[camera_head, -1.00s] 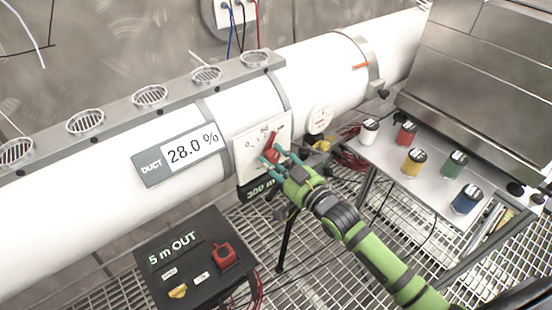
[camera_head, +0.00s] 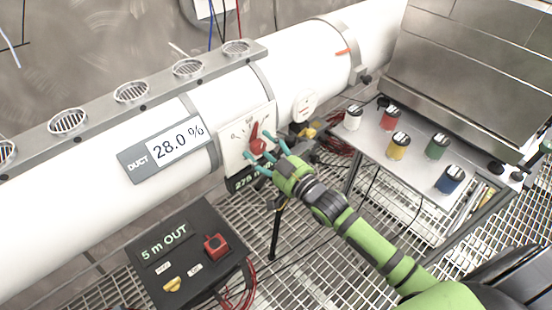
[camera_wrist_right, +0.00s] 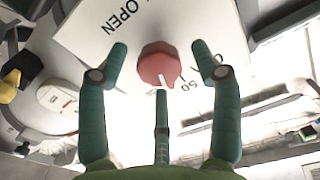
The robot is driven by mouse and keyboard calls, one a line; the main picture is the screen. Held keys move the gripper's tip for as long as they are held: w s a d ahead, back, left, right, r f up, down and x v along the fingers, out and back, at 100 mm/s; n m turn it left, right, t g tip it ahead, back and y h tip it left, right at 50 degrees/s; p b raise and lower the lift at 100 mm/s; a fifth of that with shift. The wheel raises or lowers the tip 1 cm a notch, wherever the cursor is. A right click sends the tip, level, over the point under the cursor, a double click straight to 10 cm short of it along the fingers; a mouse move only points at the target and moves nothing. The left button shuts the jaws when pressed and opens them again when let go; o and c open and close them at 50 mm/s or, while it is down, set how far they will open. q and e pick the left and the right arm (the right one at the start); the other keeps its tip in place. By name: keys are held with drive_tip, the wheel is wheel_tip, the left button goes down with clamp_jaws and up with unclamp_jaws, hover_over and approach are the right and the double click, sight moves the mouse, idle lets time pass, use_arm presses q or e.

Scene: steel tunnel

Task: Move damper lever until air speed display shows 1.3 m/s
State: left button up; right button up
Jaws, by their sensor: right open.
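The red damper lever (camera_head: 257,145) sits on a white dial plate (camera_head: 235,139) on the white duct; its pointed end is up in the head view. In the right wrist view the red knob (camera_wrist_right: 157,66) has a white line, near the mark 50, and OPEN is printed at the left. My right gripper (camera_head: 266,150) is open in front of the lever. In the wrist view its teal fingers (camera_wrist_right: 158,62) stand either side of the knob, apart from it. A dark display (camera_head: 241,184) under the plate is partly hidden and starts with 27. My left gripper is not in view.
A duct panel (camera_head: 164,150) reads 28.0 %. A table (camera_head: 410,172) with several coloured cans stands at right.

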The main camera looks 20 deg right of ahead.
drive_tip(key=v, duration=1.1)
drive_tip(key=shift+s, duration=0.2)
drive_tip(key=shift+r, duration=0.1)
drive_tip(key=s+d+f+m+g+h, duration=0.1)
drive_tip(key=s+d+f+g+h, duration=0.15)
drive_tip(key=f, duration=0.85)
drive_tip(key=s+d+f+g+h, duration=0.1)
drive_tip(key=s+d+f+g, duration=0.2)
drive_tip(key=f, duration=0.9)
drive_tip(key=s+d+f+m+g+h, duration=0.15)
drive_tip(key=s+f, duration=0.25)
drive_tip(key=f, duration=0.7)
drive_tip(key=s+a+f+g, duration=0.1)
drive_tip(key=s+f+g, duration=0.2)
drive_tip(key=s+f, duration=0.2)
drive_tip(key=s+a+f+n+g, duration=0.1)
drive_tip(key=s+f, duration=0.4)
drive_tip(key=s, duration=0.7)
drive_tip(key=s+a+f+g+h, duration=0.1)
drive_tip(key=s+a+f+g, duration=0.2)
drive_tip(key=s, duration=0.6)
wheel_tip(320, 180, down, 3)
drive_tip(key=shift+s+f+n+g, duration=0.1)
drive_tip(key=shift+s+n+g, duration=0.2)
drive_tip(key=shift+g, duration=0.7)
drive_tip(key=shift+a, duration=0.1)
